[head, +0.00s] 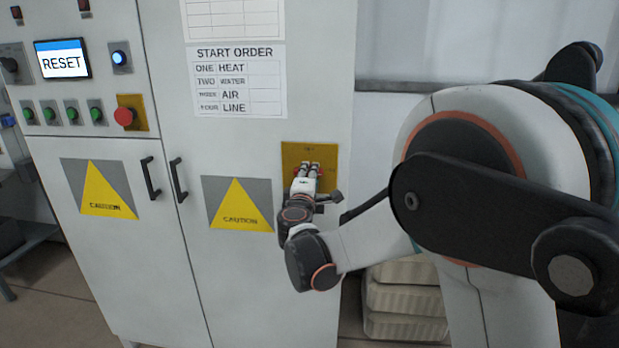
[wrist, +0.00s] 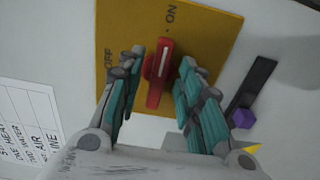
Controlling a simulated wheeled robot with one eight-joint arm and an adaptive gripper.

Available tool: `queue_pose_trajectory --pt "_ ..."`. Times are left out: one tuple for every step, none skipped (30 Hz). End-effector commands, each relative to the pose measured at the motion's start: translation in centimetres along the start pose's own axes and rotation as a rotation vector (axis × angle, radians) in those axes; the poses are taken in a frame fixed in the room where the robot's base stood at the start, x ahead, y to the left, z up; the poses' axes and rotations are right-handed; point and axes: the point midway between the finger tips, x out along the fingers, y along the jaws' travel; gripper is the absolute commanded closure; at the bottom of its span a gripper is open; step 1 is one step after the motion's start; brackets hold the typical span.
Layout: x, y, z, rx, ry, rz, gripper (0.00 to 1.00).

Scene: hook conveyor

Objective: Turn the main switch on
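The main switch is a red rotary handle (wrist: 158,80) on a yellow plate (wrist: 215,35), which shows in the head view (head: 291,153) on the right cabinet door. In the wrist view, the handle's end with the white mark points up towards the word ON; OFF is printed to the left. My gripper (wrist: 162,58) is open, with one finger on each side of the handle and visible gaps to it. In the head view, my gripper (head: 309,165) is in front of the plate and hides most of the switch; only bits of red show beside the fingers.
The left panel has a RESET screen (head: 62,61), a red emergency button (head: 124,116), a blue button (head: 119,58) and green buttons. A START ORDER sheet (head: 238,85) is above left of the plate. Black door handles (head: 178,180) stick out. Pale stacked crates (head: 405,300) stand behind my arm.

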Motion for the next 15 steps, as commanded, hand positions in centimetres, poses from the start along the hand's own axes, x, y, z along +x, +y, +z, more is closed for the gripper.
queue_pose_trajectory --pt "-0.3 0.0 0.0 0.000 0.001 0.000 0.67" --pt "-0.5 0.0 0.0 0.000 0.001 0.000 0.67" --pt "-0.9 0.0 0.0 0.000 0.001 0.000 0.67" --pt "-1.3 0.0 0.0 0.000 0.001 0.000 0.67" --pt "-1.8 0.0 0.0 0.000 0.001 0.000 0.67" --pt "-2.5 0.0 -0.1 0.000 0.002 0.000 0.67" --pt "-3.1 0.0 -0.1 0.000 0.003 0.000 0.67" --pt "-3.7 0.0 -0.1 0.000 0.003 0.000 0.67" --pt "-4.6 0.0 -0.1 0.000 0.002 0.000 0.67" --pt "-5.3 0.0 0.0 0.000 0.002 0.000 0.67" --pt "-5.9 0.0 -0.1 0.000 0.003 0.000 0.67" --pt "-6.7 0.0 -0.1 0.000 0.003 0.000 0.67" --pt "-7.3 0.0 -0.1 0.000 0.002 0.000 0.67" --pt "-7.9 0.0 -0.1 0.000 0.002 0.000 0.67" --pt "-8.6 0.0 -0.1 0.000 0.003 0.000 0.67"
